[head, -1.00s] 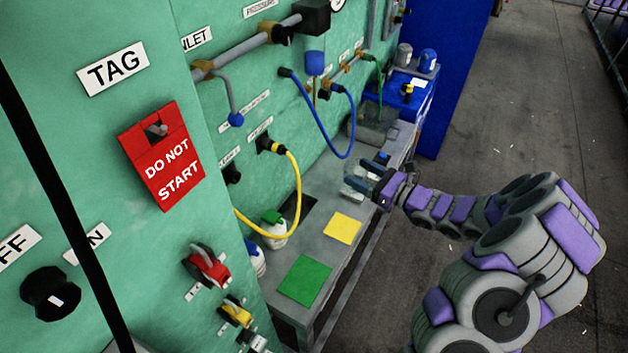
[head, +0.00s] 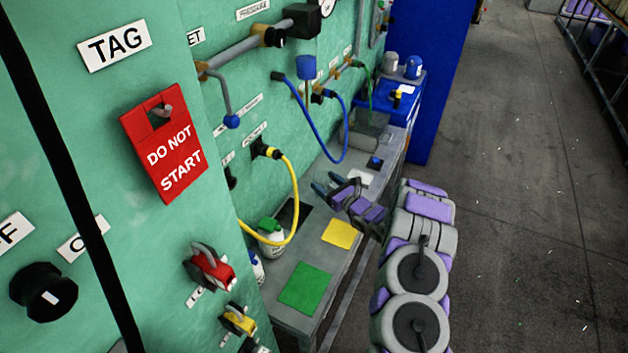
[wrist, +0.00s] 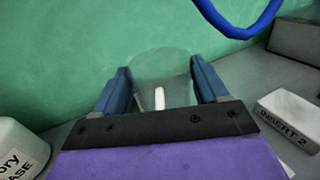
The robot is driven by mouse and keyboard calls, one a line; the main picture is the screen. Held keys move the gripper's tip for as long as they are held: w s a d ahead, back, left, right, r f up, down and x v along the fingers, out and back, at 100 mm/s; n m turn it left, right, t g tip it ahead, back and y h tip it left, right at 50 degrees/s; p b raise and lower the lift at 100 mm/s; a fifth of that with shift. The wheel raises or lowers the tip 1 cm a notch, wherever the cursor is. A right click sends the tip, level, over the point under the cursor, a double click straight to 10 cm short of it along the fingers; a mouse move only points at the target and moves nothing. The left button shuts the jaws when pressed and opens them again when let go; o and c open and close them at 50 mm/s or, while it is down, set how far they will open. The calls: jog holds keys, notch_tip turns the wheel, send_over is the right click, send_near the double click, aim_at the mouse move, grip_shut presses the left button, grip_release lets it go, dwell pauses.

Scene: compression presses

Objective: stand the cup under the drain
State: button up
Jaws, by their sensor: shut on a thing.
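A clear, see-through cup (wrist: 160,68) is between the two blue fingers of my gripper (wrist: 161,92) in the wrist view. The gripper is shut on it, and it looks roughly upright in front of the green wall. In the head view my gripper (head: 330,188) is over the grey bench, left of the white insert block and right of the yellow hose; the cup is hard to make out there. I cannot tell which fitting is the drain; a blue bowl (head: 306,68) hangs under the pipe on the panel, above and left of my gripper.
A white bottle (wrist: 18,150) stands left of the gripper, and a block marked INSERT 2 (wrist: 287,118) lies right. A blue hose (head: 318,148) loops down behind. Yellow (head: 340,233) and green (head: 304,289) squares lie on the bench (head: 345,262). A yellow hose (head: 293,205) hangs nearer.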

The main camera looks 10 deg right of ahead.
aim_at(319, 176)
jog(key=x, duration=0.4)
jog(key=b+x, duration=0.1)
jog(key=x, duration=0.2)
jog(key=shift+w+d+f, duration=0.3)
jog(key=shift+d+f, duration=0.05)
jog(key=f, duration=0.1)
jog(key=w+f+b, duration=0.1)
jog(key=f, duration=0.1)
jog(key=shift+w+a+f, duration=0.35)
jog(key=shift+w+f, duration=0.05)
jog(key=shift+d+r, duration=0.1)
jog(key=shift+d, duration=0.1)
jog(key=o, duration=1.2)
jog(key=shift+d, duration=0.25)
jog(key=shift+o, duration=0.5)
jog(key=shift+a, duration=0.25)
